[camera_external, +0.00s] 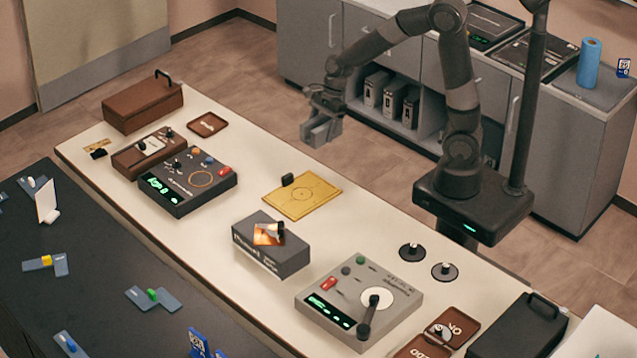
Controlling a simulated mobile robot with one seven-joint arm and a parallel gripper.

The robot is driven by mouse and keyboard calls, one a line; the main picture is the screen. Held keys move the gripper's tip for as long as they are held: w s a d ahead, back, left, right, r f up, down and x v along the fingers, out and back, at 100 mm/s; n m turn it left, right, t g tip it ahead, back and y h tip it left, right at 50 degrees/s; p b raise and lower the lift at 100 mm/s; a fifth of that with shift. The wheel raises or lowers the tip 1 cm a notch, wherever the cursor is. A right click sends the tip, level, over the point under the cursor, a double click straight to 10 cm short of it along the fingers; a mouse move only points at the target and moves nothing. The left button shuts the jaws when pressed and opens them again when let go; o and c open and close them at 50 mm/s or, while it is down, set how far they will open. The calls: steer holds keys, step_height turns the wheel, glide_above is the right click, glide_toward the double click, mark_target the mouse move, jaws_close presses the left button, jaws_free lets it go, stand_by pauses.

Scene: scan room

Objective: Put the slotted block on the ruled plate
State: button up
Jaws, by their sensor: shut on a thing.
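My gripper (324,112) is raised in the air beyond the back edge of the white table, at the upper middle of the view. It is shut on a light grey block, which I take to be the slotted block (320,132); its slot is hard to make out at this size. The ruled plate (312,200) is a flat yellow plate with thin lines and a circle, lying on the white table below the gripper in the picture. A small black piece (288,180) stands at the plate's upper left edge. The block is clear of the plate.
On the white table (225,235), a dark device (188,185) and brown box (142,104) stand left. A dark grey box (270,248) is in front of the plate; a grey device (358,300) and two black discs (444,271) are to the right.

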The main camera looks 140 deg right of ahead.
steer(key=shift+a+f, duration=0.1)
steer(key=shift+a, duration=0.3)
glide_above(305, 192)
steer(key=s, duration=0.2)
steer(key=f, duration=0.7)
steer(key=shift+w, duration=0.2)
steer(key=shift+f, duration=2)
steer(key=o, duration=1.2)
steer(key=shift+f, duration=0.15)
steer(key=shift+c, duration=0.2)
steer(key=v, duration=1.2)
